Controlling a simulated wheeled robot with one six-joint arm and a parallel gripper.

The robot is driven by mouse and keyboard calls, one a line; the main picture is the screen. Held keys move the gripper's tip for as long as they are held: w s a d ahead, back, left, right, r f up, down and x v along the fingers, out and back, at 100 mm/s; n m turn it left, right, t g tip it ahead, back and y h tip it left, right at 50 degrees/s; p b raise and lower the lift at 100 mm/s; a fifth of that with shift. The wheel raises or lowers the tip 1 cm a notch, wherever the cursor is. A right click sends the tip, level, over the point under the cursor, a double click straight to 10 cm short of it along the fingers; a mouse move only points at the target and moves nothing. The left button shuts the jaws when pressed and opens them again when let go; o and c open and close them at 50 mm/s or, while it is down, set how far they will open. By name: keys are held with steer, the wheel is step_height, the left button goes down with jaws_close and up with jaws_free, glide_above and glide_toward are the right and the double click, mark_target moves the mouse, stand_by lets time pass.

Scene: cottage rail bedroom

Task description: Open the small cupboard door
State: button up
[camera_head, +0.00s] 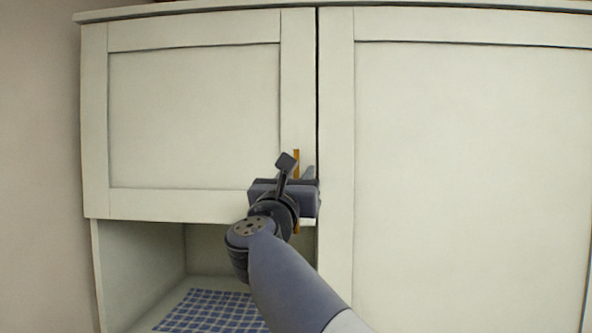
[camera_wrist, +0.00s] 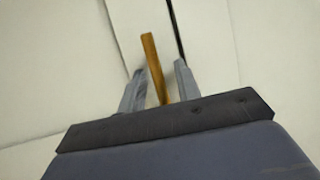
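The small cupboard door (camera_head: 194,118) is the pale framed panel at the upper left in the head view, and it looks shut. Its upright, brass-coloured bar handle (camera_head: 296,160) is near the lower right corner of the door. My gripper (camera_head: 307,173) is in front of the handle and hides its middle part. In the wrist view the handle (camera_wrist: 150,48) runs down between the two fingers of my gripper (camera_wrist: 160,70). The fingers are apart, with a gap showing on the right side of the handle. I cannot tell whether the left finger touches it.
A larger pale door (camera_head: 470,170) fills the right side, separated from the small door by a narrow dark gap. Below the small door is an open niche (camera_head: 145,262) with a blue checked cloth (camera_head: 213,310). A plain wall (camera_head: 40,170) is at the left.

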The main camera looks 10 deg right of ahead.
steer(key=shift+c, duration=0.2)
jaws_close()
stand_by(0.5)
